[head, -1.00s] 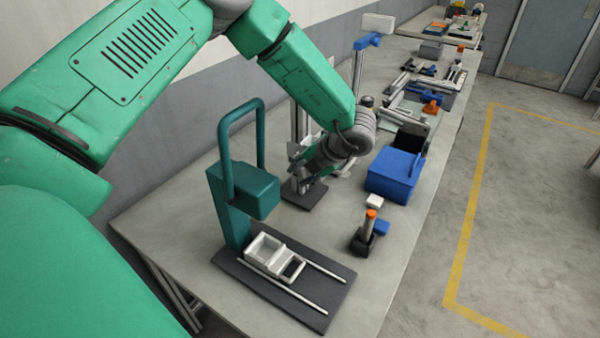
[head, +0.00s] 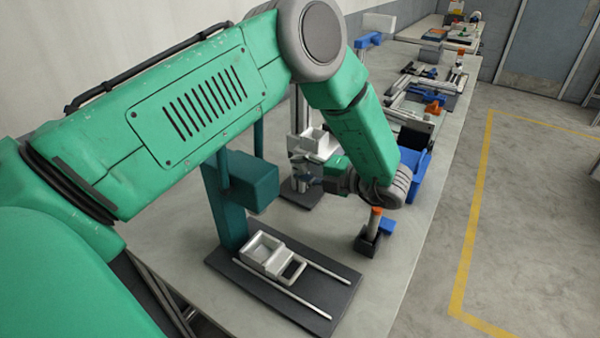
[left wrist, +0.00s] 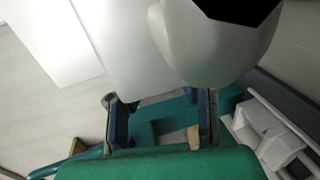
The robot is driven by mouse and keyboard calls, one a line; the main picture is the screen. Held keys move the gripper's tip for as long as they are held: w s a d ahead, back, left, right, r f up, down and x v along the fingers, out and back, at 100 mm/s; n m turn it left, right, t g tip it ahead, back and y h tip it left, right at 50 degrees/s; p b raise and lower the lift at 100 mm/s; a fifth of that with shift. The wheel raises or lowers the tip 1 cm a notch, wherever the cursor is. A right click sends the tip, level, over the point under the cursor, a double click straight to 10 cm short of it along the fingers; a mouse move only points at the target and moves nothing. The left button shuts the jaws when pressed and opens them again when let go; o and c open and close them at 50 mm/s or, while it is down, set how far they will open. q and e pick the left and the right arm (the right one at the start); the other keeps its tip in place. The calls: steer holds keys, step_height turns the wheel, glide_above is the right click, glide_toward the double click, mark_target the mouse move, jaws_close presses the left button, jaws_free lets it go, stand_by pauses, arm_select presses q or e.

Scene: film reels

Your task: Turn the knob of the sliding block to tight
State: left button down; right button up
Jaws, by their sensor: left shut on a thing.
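The sliding block (head: 298,160) is a grey-white piece on the upright post (head: 296,112) in the middle of the head view. A small white open tray (head: 318,146) shows at its height. My left gripper (head: 312,179) reaches in from the right, just below the tray, and is shut on the block's knob. The knob is hidden by the fingers, and its setting cannot be read. In the left wrist view my two dark fingers (left wrist: 160,105) stand apart, and the thing between them is not clear. My right gripper is out of view.
A teal press-like stand (head: 230,205) rises close to the left of the post. A dark base (head: 325,315) with two rails and a white carriage (head: 262,250) lies in front. A black holder with an orange-topped part (head: 370,238) and a blue bin (head: 418,180) are to the right.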

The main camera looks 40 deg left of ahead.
arm_select(q)
steer(key=shift+s+d+f, duration=0.1)
steer(key=shift+d+f, duration=0.15)
steer(key=shift+d, duration=0.05)
steer(key=c, duration=1.1)
jaws_free()
steer(key=shift+c, duration=0.2)
steer(key=shift+d+r, duration=0.3)
steer(key=shift+d, duration=0.25)
steer(key=v, duration=1.1)
steer(key=shift+w+f, duration=0.2)
steer(key=shift+f, duration=0.05)
